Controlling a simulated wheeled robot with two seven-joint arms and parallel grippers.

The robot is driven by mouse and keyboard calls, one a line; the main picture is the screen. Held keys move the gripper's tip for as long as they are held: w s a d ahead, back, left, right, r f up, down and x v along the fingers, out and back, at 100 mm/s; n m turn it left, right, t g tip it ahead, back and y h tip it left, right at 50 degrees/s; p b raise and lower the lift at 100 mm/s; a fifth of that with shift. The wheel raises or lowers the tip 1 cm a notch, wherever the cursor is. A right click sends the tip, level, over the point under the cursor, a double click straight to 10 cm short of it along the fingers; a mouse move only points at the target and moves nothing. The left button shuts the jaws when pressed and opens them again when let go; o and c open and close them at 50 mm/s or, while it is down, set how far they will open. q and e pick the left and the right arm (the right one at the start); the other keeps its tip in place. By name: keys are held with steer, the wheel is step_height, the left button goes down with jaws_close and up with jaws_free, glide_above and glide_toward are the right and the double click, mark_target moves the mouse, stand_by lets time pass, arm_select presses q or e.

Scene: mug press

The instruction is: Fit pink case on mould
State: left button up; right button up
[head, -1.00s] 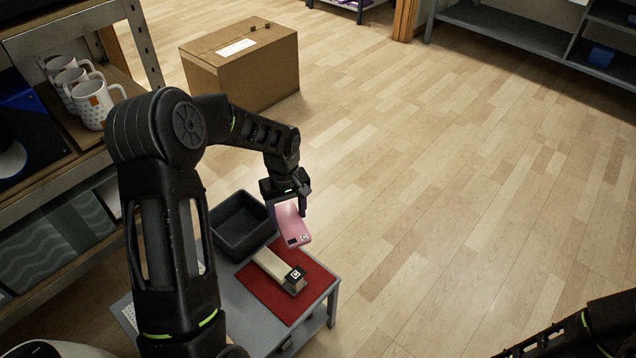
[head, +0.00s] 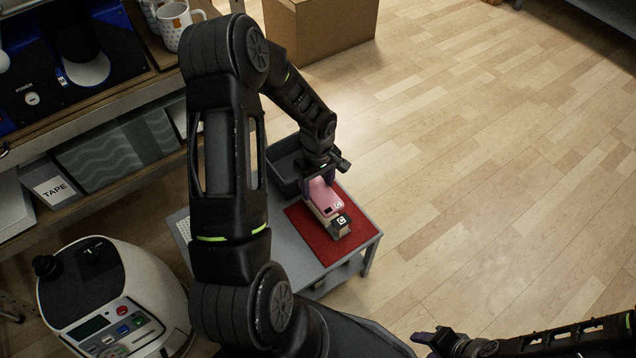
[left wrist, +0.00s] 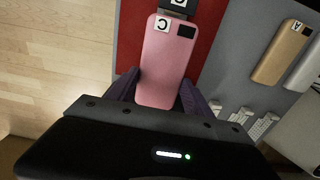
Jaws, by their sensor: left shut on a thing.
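The pink case (head: 322,194) has a white mark and a dark camera patch at one end. My left gripper (head: 320,178) is shut on it, and in the left wrist view the case (left wrist: 168,60) lies between the purple fingers (left wrist: 158,88). The tan mould (head: 327,220), with a black end block marked C (head: 342,222), lies on the red mat (head: 308,236). The case is lined up over the mould and hides most of it; whether it touches or is seated I cannot tell. My right gripper (head: 438,340) is at the bottom edge, empty as far as it shows.
The grey table (head: 286,252) carries a dark bin (head: 284,168) behind the mat. In the left wrist view a tan case (left wrist: 282,50) lies on the grey surface near white slotted pieces (left wrist: 242,116). A white machine (head: 110,290) stands at left; a cardboard box (head: 325,28) is behind.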

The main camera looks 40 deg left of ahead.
mark_target(318, 188)
arm_select(q)
step_height(318, 188, down, 4)
steer(key=shift+r+b, duration=0.2)
steer(key=shift+b, duration=0.95)
steer(key=shift+f+b, duration=0.5)
steer(key=shift+f, duration=0.3)
steer(key=shift+b, duration=0.3)
steer(key=shift+f+b, duration=0.55)
steer(key=shift+f, duration=0.05)
steer(key=o, duration=1.1)
steer(key=shift+c, duration=0.2)
